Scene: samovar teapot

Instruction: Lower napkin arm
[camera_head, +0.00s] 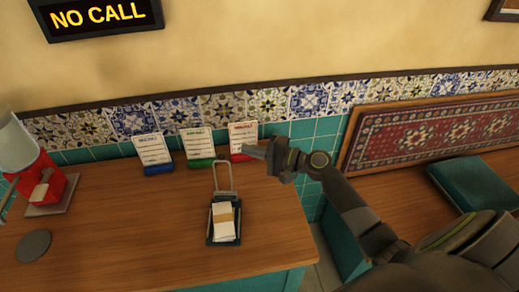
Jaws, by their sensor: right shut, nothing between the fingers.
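The napkin holder (211,238) is a dark tray on the wooden counter, with a stack of white napkins (224,225) in it, crossed by a tan band. The napkin arm (216,178), a thin metal wire loop, stands up at the back of the holder, above and behind the napkins. My right gripper (247,151) comes in from the right, shut and empty. It shows up and to the right of the wire loop, in front of the red-based card. Whether it touches the loop or the card I cannot tell. My left gripper is not in view.
Cards with blue (154,152), green (198,146) and red (242,138) bases stand along the tiled wall. A red dispenser (52,184) and a dark round disc (33,246) are at the left. The counter (130,225) between is clear.

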